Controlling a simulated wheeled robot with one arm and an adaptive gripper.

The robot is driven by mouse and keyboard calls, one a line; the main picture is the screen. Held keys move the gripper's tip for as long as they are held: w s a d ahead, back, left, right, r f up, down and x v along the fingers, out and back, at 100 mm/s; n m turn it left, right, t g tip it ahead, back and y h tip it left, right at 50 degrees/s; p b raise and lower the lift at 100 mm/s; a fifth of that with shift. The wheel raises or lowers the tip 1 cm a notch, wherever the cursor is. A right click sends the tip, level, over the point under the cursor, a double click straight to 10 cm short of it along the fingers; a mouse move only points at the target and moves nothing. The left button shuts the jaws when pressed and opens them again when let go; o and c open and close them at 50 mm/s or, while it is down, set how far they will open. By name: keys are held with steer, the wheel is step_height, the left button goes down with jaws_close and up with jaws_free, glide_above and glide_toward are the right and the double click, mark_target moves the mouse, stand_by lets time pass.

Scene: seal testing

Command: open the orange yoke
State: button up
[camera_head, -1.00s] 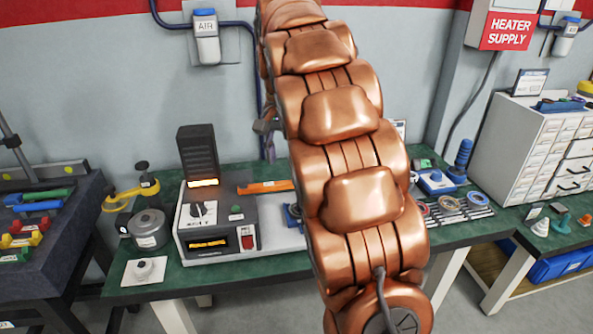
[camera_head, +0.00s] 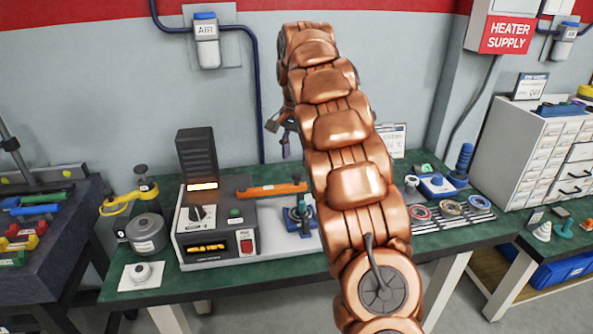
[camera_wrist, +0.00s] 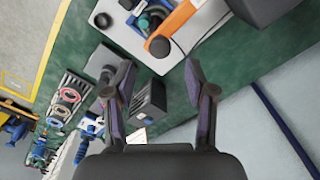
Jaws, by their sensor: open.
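The orange yoke (camera_head: 272,189) is a bar lying roughly level over the test unit on the green bench. Its left end meets the dark unit and its right end reaches above a blue fixture (camera_head: 299,216). In the wrist view the orange yoke (camera_wrist: 184,19) shows at the top, with a dark round knob at its near end. My gripper (camera_wrist: 158,64) is open and empty, its two fingers spread below the yoke in that picture and apart from it. In the head view my gripper (camera_head: 285,122) is partly hidden behind my arm, above and behind the bench.
The test unit (camera_head: 215,228) has a dial, a red switch and a lit display, with a dark upright panel behind. A grey pot (camera_head: 147,234) stands left of it. Rings (camera_head: 451,207) and a blue fixture (camera_head: 438,186) lie right of my arm. The wall stands close behind.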

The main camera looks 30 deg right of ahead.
mark_target(297, 173)
steer(key=shift+f+p, duration=0.35)
steer(key=shift+f, duration=2.3)
steer(key=shift+c, duration=0.3)
jaws_close()
